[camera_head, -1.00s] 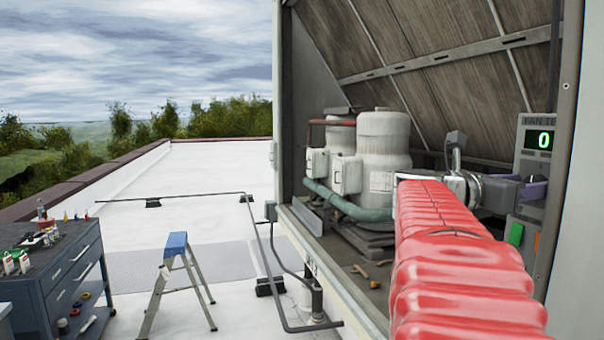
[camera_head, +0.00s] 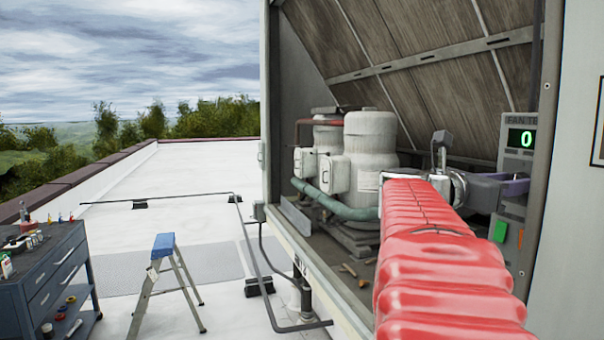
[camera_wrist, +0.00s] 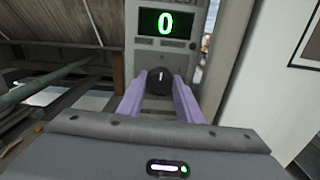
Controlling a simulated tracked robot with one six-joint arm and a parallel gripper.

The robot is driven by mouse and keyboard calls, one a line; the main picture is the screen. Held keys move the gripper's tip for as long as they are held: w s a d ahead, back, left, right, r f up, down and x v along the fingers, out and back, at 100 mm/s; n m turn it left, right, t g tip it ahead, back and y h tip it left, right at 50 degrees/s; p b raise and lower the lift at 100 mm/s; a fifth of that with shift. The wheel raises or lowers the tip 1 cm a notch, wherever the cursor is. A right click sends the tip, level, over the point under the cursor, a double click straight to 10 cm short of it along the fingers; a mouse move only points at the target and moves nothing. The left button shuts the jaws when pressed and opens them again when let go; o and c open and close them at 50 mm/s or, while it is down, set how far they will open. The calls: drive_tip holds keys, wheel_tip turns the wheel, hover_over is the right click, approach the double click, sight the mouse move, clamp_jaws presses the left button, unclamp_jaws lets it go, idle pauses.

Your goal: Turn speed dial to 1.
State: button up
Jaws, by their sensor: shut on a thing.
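The speed dial (camera_wrist: 159,82) is a black round knob with a white mark that points straight up, on a grey panel below a green display reading 0 in the wrist view (camera_wrist: 165,25). My gripper (camera_wrist: 159,90) has its two purple fingers on either side of the dial, shut on it. In the head view the grey panel (camera_head: 517,150) stands at the right with its display showing 0 (camera_head: 520,138). My gripper (camera_head: 512,187) reaches it from the left, and the fingers hide the dial there.
White tanks (camera_head: 370,150) and a green pipe (camera_head: 345,206) are left of my arm inside the housing. A stepladder (camera_head: 165,285) and a tool cart (camera_head: 45,285) stand on the roof.

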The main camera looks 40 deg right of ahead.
drive_tip(key=m, duration=1.1)
drive_tip(key=shift+s+a+f, duration=0.15)
drive_tip(key=shift+s+f, duration=0.1)
drive_tip(key=shift+m, duration=0.3)
drive_tip(key=o, duration=1)
drive_tip(key=shift+r, duration=0.1)
drive_tip(key=shift+w, duration=0.1)
drive_tip(key=shift+v, duration=6.9)
